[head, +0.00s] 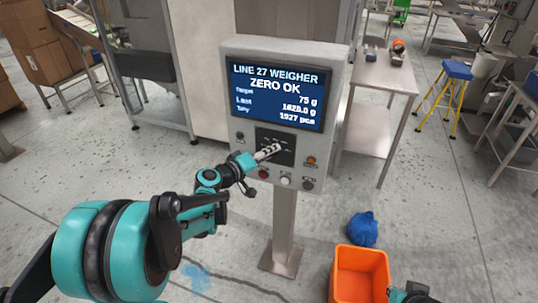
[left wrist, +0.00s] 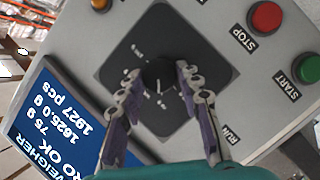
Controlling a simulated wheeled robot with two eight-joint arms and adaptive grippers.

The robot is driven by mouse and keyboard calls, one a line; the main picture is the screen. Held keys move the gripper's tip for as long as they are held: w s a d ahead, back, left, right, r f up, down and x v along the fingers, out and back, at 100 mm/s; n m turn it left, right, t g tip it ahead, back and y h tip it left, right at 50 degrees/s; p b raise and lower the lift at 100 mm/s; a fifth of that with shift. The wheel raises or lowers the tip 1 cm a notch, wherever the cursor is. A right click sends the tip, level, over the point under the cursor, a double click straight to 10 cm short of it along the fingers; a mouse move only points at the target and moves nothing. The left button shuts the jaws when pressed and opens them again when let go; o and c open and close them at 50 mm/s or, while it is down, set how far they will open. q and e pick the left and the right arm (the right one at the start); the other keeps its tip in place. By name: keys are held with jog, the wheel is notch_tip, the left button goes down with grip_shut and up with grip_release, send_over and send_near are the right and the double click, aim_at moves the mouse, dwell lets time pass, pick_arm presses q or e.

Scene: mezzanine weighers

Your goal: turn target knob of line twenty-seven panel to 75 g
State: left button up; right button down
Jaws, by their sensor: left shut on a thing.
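The line 27 weigher panel (head: 288,110) stands on a grey post. Its blue screen (head: 277,95) reads ZERO OK with Target 75 g. The target knob (left wrist: 160,73) is a round dark knob on a black square dial plate (left wrist: 165,50) in the left wrist view. Dial marks show around it, too small to read. My left gripper (head: 272,151) reaches the panel from the left. In the left wrist view its fingers (left wrist: 160,80) are shut on the knob, one on each side. The knob is hidden behind the fingers in the head view.
A red STOP button (left wrist: 265,17) and green START button (left wrist: 307,69) sit near the knob. An orange bin (head: 360,272) and blue bag (head: 363,229) are on the floor. A metal table (head: 385,85) stands behind right. Part of my right arm shows at the bottom edge.

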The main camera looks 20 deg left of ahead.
dwell(0.5)
pick_arm(q)
jog(key=o, duration=1.1)
jog(key=shift+o, duration=0.2)
jog(key=v, duration=1.2)
